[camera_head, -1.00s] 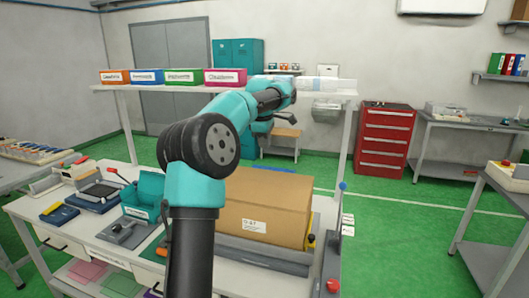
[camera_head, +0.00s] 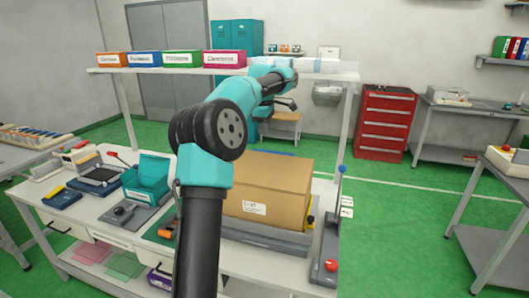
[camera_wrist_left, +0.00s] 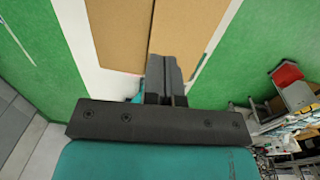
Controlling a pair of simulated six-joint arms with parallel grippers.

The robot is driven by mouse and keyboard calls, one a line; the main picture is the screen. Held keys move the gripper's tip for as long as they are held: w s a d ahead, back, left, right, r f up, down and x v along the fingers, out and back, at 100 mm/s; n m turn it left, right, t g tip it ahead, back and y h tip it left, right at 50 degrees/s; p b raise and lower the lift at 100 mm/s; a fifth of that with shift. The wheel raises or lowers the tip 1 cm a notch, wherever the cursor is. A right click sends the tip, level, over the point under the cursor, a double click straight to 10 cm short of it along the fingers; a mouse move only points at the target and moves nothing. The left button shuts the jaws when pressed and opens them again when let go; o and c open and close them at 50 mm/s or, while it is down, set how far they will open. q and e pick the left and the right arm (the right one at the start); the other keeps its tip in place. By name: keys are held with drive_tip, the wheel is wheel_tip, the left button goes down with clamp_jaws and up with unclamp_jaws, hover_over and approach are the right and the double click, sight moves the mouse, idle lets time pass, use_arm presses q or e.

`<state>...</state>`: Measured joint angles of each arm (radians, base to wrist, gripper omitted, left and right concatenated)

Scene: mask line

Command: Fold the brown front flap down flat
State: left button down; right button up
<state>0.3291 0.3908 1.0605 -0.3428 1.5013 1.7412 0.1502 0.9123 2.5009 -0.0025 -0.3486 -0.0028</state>
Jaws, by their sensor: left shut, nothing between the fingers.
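A brown cardboard box (camera_head: 258,203) with a white label on its near side sits on a grey platform on the bench. Its brown top (camera_head: 275,168) looks closed in the head view. In the left wrist view two brown panels (camera_wrist_left: 190,30) lie side by side with a narrow dark seam between them. I cannot tell which panel is the front flap or whether it lies fully flat. My left gripper (camera_head: 286,104) shows small beyond and above the box. In the left wrist view its fingers (camera_wrist_left: 165,75) are together and empty, in line with the seam. Contact cannot be told.
A teal bin (camera_head: 147,176) and tools lie to the left on the white bench. A shelf (camera_head: 200,71) with coloured boxes runs behind.

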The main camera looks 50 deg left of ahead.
sight(265, 167)
use_arm(q)
drive_tip(key=f, duration=1.3)
drive_tip(key=shift+w+a+f, duration=0.25)
drive_tip(key=shift+w+f, duration=0.15)
drive_tip(key=shift+f, duration=0.1)
drive_tip(key=shift+w+f, duration=0.1)
drive_tip(key=shift+f, duration=1.05)
drive_tip(key=shift+r, duration=0.9)
drive_tip(key=shift+a+r, duration=0.1)
drive_tip(key=shift+r, duration=0.1)
